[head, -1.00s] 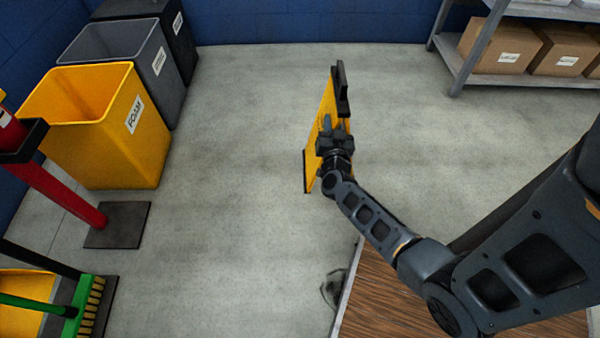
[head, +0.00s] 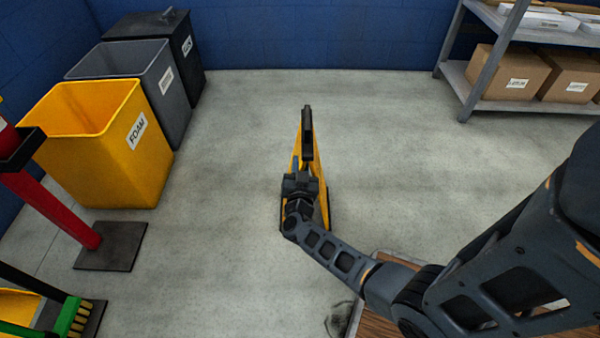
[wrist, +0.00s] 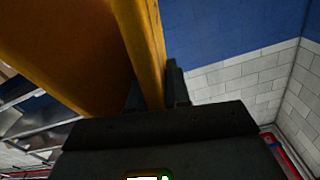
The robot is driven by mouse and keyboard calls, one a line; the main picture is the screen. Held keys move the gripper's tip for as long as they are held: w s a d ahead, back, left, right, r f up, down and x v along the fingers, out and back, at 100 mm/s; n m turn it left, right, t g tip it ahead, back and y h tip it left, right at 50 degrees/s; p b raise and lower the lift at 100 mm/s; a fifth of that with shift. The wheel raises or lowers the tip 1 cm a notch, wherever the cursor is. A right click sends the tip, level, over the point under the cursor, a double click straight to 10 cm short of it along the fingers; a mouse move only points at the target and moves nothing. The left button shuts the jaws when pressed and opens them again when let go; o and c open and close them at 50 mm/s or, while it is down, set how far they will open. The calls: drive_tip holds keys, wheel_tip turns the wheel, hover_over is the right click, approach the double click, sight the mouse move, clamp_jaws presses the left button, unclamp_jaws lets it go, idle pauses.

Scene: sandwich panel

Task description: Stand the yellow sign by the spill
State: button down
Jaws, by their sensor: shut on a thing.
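The yellow sign (head: 322,198) is upright in the middle of the head view, seen nearly edge-on, with a black top and dark lower edges. My gripper (head: 302,180) is shut on the sign's near side; the fingers partly hide it. In the wrist view a broad yellow panel of the sign (wrist: 65,50) runs down between the dark fingers of my gripper (wrist: 155,98). I cannot tell whether its lower edge touches the floor. A dark, thin-outlined patch on the floor (head: 338,321), perhaps the spill, lies at the bottom, partly cut off beside the wooden surface.
A yellow foam bin (head: 105,165), a grey bin (head: 165,105) and a black bin (head: 185,40) line the left wall. A shelf with boxes (head: 510,75) is back right. Middle floor is clear.

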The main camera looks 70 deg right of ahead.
drive_tip(key=shift+f+b, duration=0.4)
drive_tip(key=shift+f, duration=0.8)
drive_tip(key=c, duration=1.1)
unclamp_jaws()
drive_tip(key=shift+r, duration=0.15)
drive_tip(key=s+a+r+n+t+y+p, duration=0.25)
drive_tip(key=s+a, duration=0.25)
drive_tip(key=a, duration=0.5)
drive_tip(key=s+a+r+n+t+y+p, duration=0.1)
drive_tip(key=s+a+r+n+t+p, duration=0.2)
drive_tip(key=a, duration=0.7)
drive_tip(key=s+a+r+n+y, duration=0.3)
drive_tip(key=s+a+r+y, duration=0.1)
drive_tip(key=r, duration=0.4)
drive_tip(key=s+a+r+n+t+y+b, duration=0.1)
drive_tip(key=s+a+r+n+y, duration=0.2)
drive_tip(key=r, duration=0.5)
drive_tip(key=s+a+r+n+t+y, duration=0.1)
drive_tip(key=s+a+r+n+y, duration=0.3)
drive_tip(key=s+a+r+y, duration=0.2)
drive_tip(key=shift+s+a+r, duration=0.15)
drive_tip(key=shift+s+r, duration=0.35)
drive_tip(key=shift+r, duration=0.25)
drive_tip(key=shift+s+a+r, duration=0.15)
drive_tip(key=shift+s+r, duration=0.3)
drive_tip(key=shift+r, duration=0.3)
